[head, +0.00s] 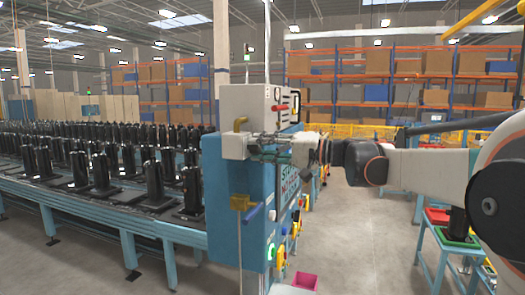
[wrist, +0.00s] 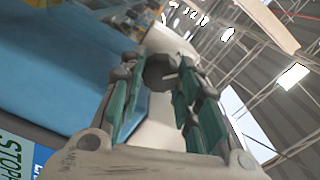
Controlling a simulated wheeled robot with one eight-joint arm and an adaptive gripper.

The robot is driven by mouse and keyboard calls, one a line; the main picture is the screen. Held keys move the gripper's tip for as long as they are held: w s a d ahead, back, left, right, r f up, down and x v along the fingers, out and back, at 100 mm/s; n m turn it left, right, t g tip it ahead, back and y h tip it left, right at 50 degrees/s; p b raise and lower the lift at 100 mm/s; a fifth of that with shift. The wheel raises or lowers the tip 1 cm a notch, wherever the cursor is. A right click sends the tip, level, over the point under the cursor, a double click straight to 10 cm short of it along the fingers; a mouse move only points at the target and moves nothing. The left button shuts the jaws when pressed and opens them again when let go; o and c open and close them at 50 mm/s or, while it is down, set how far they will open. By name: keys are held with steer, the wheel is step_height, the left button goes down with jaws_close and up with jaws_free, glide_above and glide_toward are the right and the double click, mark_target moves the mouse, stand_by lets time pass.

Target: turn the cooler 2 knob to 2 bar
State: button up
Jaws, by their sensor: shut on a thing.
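The knob, a dark grey round piece (wrist: 160,71), sits between the green-padded fingers of my gripper (wrist: 154,82) in the wrist view. It is fixed to a pale surface behind it. In the head view my gripper (head: 262,147) reaches in from the right to the white housing (head: 236,146) on the blue cabinet (head: 222,185). The fingers are shut on the knob. The knob itself is hidden in the head view, and I cannot read any scale or pressure value.
A blue handle (head: 252,212) juts out below. A conveyor (head: 150,220) with black parts stands left. A pink bin (head: 304,282) stands low in front.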

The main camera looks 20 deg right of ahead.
steer(key=shift+f+n, duration=0.1)
steer(key=shift+n, duration=0.9)
steer(key=o, duration=1.1)
steer(key=shift+c, duration=0.2)
steer(key=v, duration=1.2)
